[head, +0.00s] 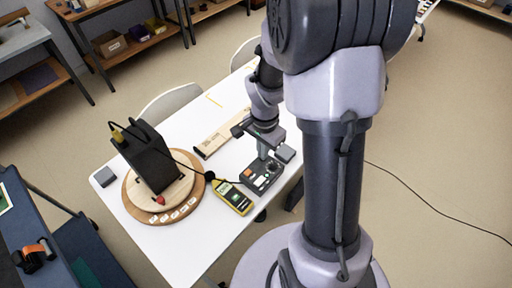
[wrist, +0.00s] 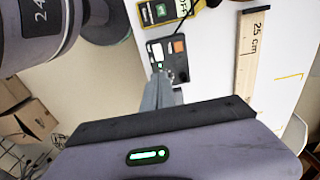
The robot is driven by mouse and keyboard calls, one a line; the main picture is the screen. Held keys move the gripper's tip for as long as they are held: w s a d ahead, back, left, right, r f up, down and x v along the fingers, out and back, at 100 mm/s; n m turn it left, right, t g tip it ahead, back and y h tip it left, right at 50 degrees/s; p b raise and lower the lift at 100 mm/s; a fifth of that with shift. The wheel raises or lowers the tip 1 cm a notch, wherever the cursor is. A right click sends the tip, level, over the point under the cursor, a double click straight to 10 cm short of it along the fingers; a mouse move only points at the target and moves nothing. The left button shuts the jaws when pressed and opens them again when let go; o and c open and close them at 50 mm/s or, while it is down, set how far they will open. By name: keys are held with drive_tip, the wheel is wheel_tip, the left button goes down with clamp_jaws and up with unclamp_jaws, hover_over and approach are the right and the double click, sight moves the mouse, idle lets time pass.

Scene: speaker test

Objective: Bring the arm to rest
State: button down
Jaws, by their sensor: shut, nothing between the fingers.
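My gripper (head: 262,154) is above the right part of the white table, its fingers pointing down. In the wrist view my gripper (wrist: 160,78) shows its fingers together with nothing between them. The fingertips overlap the edge of a small dark control box (head: 258,184) with orange and white buttons. It also shows in the wrist view (wrist: 178,62). I cannot tell whether the fingertips touch it. My arm reaches over the table from the right, its upper links large in the head view.
The white table (head: 205,240) holds a black speaker (head: 150,158) on a round wooden turntable (head: 133,198), a yellow meter (head: 232,197), a wooden 25 cm ruler (head: 222,132) and a small grey block (head: 104,177). A dark cable runs from the speaker. Floor at right is mostly clear.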

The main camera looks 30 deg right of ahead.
drive_tip(key=s+a+r+n+t+y+b, duration=0.1)
drive_tip(key=s+a+r+n, duration=0.3)
drive_tip(key=r, duration=0.5)
drive_tip(key=s+a+r+n+t+y+b, duration=0.1)
drive_tip(key=s+a+r+n+t+b, duration=0.2)
drive_tip(key=s+a+r, duration=0.5)
drive_tip(key=a+r+n+t, duration=0.1)
drive_tip(key=a+n, duration=0.1)
drive_tip(key=shift+s+a+n+t, duration=0.25)
drive_tip(key=shift+s+n+t, duration=0.05)
